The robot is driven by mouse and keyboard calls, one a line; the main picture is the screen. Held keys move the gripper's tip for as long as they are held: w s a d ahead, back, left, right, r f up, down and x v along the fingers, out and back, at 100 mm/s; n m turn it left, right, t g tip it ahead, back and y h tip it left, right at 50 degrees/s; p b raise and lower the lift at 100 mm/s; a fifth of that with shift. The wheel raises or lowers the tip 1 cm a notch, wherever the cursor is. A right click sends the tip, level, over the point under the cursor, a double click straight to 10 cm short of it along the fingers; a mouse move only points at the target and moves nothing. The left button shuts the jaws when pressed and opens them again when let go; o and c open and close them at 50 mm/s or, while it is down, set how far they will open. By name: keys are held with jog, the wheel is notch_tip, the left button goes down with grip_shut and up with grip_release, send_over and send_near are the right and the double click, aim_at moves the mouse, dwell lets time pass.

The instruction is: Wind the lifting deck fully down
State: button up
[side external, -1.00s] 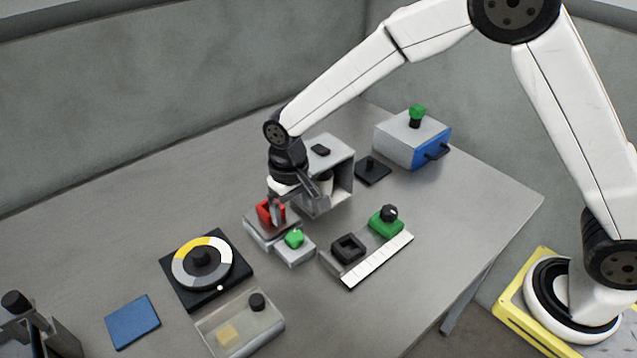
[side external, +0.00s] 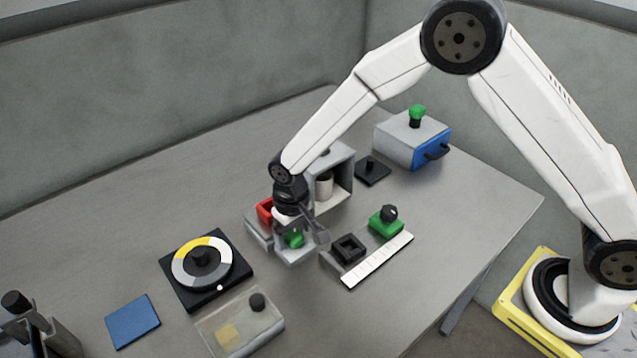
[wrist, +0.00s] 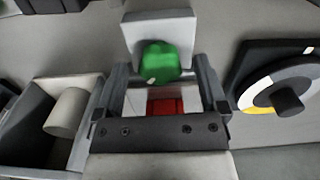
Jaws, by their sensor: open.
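The lifting deck (side external: 256,230) is a low grey platform with a red open-topped block (side external: 264,210) on it. The red block also shows between the fingers in the wrist view (wrist: 165,105). A green knob (side external: 294,240) sits on a small grey block (side external: 291,258) at the deck's front; in the wrist view the knob (wrist: 158,62) is near the fingertips. My gripper (side external: 297,234) is open and empty, just over the knob, pointing down. It partly hides the deck and the knob. I cannot tell whether the fingers touch the knob.
A grey open box with a white cylinder (side external: 324,184) stands close behind my gripper. A dial (side external: 202,262) is at the left. A green block with a black knob (side external: 386,222) and a white strip (side external: 377,261) are at the right.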

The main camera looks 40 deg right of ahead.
grip_shut()
jog(key=shift+n, duration=0.4)
jog(key=n, duration=0.7)
jog(key=shift+n, duration=0.3)
dwell(0.4)
grip_release()
